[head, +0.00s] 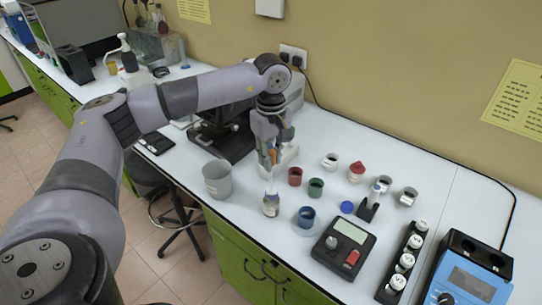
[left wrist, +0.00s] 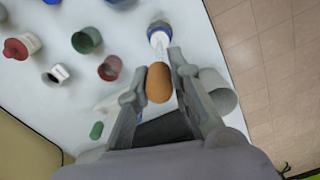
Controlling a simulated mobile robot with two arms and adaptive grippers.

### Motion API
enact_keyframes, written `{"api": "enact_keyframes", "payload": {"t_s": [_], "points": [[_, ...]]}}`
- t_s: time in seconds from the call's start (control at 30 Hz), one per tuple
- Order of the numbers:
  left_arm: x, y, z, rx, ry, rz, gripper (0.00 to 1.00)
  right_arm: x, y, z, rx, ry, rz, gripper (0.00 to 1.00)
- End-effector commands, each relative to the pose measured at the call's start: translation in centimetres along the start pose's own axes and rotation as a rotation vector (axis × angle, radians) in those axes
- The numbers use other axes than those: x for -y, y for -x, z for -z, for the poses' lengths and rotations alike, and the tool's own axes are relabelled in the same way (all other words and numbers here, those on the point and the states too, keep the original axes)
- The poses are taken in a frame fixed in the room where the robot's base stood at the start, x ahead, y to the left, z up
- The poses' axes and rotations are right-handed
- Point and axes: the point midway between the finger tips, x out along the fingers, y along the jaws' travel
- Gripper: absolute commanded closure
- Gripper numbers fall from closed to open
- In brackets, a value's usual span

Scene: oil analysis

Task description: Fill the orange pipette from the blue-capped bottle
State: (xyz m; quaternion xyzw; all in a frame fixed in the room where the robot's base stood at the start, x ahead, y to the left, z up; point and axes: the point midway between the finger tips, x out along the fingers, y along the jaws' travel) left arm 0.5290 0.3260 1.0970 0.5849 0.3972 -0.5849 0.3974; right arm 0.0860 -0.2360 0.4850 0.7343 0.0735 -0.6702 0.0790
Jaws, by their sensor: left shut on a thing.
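My left gripper (head: 270,158) is shut on the orange pipette, pointing down over the bench. In the left wrist view the pipette's orange bulb (left wrist: 159,83) sits between the two fingers. Its pale, clear stem runs down to the mouth of a small bottle (head: 270,205). The bottle stands upright near the bench's front edge and also shows in the left wrist view (left wrist: 159,29). The tip appears at or inside the mouth; its depth cannot be told. A blue cap (head: 347,207) lies apart on the bench to the right. My right gripper is not in view.
A grey beaker (head: 217,181) stands left of the bottle. Red (head: 295,177), green (head: 315,187) and blue (head: 306,218) cups stand to its right. Further right are a black scale (head: 327,262), a rack of vials (head: 388,292) and a blue device (head: 468,283).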

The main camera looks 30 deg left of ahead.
Motion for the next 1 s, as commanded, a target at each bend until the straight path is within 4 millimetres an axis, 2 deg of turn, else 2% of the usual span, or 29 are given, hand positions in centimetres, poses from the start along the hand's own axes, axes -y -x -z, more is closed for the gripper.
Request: {"api": "enact_keyframes", "payload": {"t_s": [0.7,1.0], "points": [[0.0,-2.1,0.0,0.000,0.000,0.000,1.00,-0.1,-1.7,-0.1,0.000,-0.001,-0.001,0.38],[0.0,-2.2,0.1,0.000,0.000,0.000,1.00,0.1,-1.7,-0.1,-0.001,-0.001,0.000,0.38]]}}
